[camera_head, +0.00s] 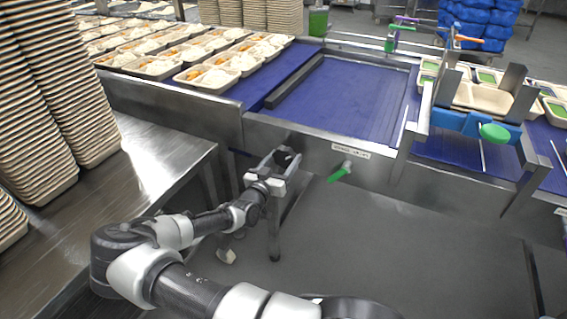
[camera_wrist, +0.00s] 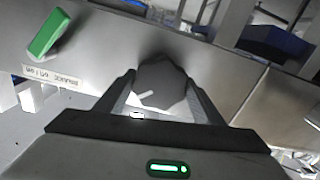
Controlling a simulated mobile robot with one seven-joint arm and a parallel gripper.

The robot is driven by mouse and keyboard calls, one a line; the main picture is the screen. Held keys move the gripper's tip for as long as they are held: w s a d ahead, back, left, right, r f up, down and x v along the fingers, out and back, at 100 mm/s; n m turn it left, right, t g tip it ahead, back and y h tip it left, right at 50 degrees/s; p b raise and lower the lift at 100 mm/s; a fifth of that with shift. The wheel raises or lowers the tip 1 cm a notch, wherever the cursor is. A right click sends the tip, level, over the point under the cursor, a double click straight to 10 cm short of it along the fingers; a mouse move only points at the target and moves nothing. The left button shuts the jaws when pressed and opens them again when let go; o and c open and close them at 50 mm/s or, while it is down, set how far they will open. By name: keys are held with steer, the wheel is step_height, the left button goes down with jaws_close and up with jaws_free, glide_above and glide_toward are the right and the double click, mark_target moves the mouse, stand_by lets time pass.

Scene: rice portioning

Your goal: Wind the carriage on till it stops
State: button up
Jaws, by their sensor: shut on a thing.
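My gripper (camera_head: 287,160) is at the front side panel of the conveyor, just left of a green lever. In the wrist view its fingers (camera_wrist: 165,100) are closed around a dark, faceted knob (camera_wrist: 162,82), which stands against the metal panel. The knob's shaft is hidden. A blue-framed carriage (camera_head: 452,121) with metal uprights and a green round handle (camera_head: 494,132) spans the belt at the right. Pale trays (camera_head: 482,97) sit at it. I cannot tell from the frames whether the knob connects to it.
The green lever (camera_head: 340,172) juts from the panel below a label; it also shows in the wrist view (camera_wrist: 47,33). Blue belt (camera_head: 345,95) in the middle is bare. Filled trays (camera_head: 207,77) stand at upper left. Tray stacks (camera_head: 62,90) stand on the steel table (camera_head: 150,165).

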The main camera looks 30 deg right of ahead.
steer(key=shift+f+b, duration=0.25)
steer(key=shift+b, duration=0.8)
steer(key=n+b, duration=0.1)
steer(key=b, duration=0.3)
steer(key=shift+r+b, duration=0.1)
steer(key=shift+b, duration=0.25)
steer(key=shift+n, duration=0.5)
steer(key=shift+r+n, duration=0.25)
steer(key=shift+n, duration=0.45)
steer(key=n, duration=0.3)
